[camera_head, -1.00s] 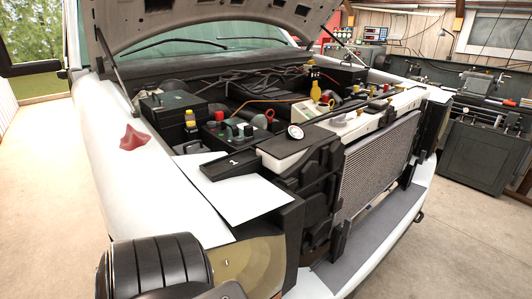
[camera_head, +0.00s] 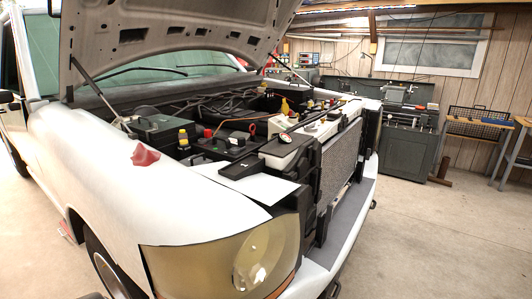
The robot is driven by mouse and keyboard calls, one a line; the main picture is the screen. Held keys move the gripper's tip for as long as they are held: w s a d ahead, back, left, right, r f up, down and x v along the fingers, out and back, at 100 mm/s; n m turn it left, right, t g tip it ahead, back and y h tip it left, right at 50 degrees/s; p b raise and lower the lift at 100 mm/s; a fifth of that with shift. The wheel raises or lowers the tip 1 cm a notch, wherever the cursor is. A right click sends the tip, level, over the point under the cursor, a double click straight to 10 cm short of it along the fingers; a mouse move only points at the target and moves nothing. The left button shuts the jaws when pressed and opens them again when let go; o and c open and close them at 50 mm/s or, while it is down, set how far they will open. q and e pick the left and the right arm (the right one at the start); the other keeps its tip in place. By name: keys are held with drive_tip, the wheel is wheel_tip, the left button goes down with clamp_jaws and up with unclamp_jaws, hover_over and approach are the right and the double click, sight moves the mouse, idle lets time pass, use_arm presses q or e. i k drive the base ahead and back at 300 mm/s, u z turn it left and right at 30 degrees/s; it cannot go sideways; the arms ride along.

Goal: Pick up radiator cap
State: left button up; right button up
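A small round disc with a pale rim (camera_head: 286,137) lies on the white panel at the front of the engine bay, behind the radiator (camera_head: 338,160). It may be the radiator cap or a gauge; it is too small to tell. Several small coloured caps also show in the bay, among them a yellow one (camera_head: 285,106) and a red one (camera_head: 207,133). I cannot tell which cap is the radiator's. Neither of my grippers is in view.
The white pickup's hood (camera_head: 170,35) is raised on struts. A red cloth (camera_head: 145,155) lies on the fender and a white sheet (camera_head: 260,188) near the front. A workbench machine (camera_head: 405,140) stands at the back right.

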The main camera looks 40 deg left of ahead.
sight(311, 127)
drive_tip(key=u, duration=1.2)
drive_tip(key=i, duration=1)
